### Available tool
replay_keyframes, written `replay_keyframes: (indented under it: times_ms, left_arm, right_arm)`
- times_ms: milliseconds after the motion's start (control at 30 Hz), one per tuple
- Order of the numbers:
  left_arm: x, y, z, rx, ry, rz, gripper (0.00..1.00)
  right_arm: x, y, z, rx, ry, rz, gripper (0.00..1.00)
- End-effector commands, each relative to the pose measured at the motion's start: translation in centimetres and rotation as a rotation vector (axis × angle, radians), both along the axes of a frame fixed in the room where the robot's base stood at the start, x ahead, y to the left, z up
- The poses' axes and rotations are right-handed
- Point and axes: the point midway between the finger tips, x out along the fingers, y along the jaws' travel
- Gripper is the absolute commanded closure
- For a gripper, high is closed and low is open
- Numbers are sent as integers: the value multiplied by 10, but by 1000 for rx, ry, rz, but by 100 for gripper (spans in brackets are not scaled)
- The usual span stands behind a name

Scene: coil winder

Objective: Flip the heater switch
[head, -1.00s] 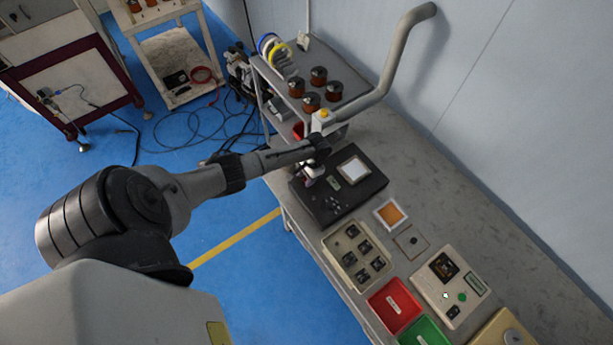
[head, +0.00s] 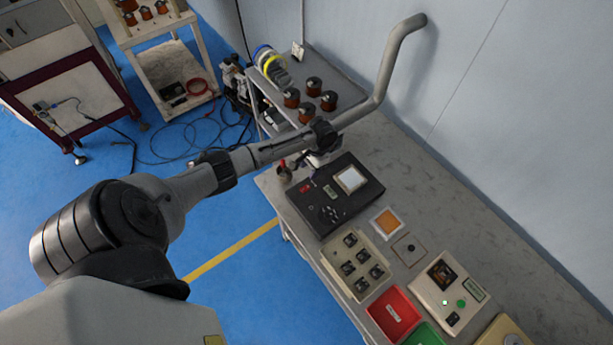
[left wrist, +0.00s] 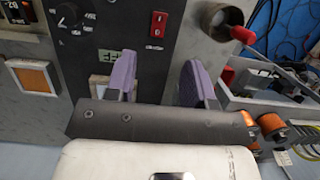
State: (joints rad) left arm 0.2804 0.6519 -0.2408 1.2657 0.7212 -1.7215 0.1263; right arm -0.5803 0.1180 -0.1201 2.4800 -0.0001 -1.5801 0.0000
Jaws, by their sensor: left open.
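A black control box (head: 345,205) stands on the bench, with a pale window, a small display and a red rocker switch (head: 304,188). The red rocker (left wrist: 158,24) also shows in the left wrist view, near the box's edge. No readable label tells me whether it is the heater switch. My left gripper (head: 315,173) is at the far end of this box, mostly hidden by its own arm. In the left wrist view its purple fingers (left wrist: 160,80) are apart with nothing between them, and the rocker appears beyond the gap. My right gripper is not in view.
A metal cup with a red-handled tool (left wrist: 243,34) is beside the box. A rack with copper coils (head: 310,113) stands behind my arm. A cream unit with a green button (head: 461,303), a component tray (head: 338,270) and a red bin (head: 394,313) lie nearer.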

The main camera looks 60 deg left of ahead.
Motion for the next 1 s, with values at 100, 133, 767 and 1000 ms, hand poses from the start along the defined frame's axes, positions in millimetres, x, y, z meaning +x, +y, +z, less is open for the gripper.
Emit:
replay_keyframes:
  times_ms: [100,133,767,1000]
  left_arm:
    - [5,1,15,1,-2,1,51]
    - [5,1,18,1,-1,1,51]
    - [8,1,30,0,0,1,51]
    - [8,1,30,0,0,1,51]
  right_arm:
    - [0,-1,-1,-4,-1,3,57]
    - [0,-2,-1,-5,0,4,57]
    - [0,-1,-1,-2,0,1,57]
    - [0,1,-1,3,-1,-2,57]
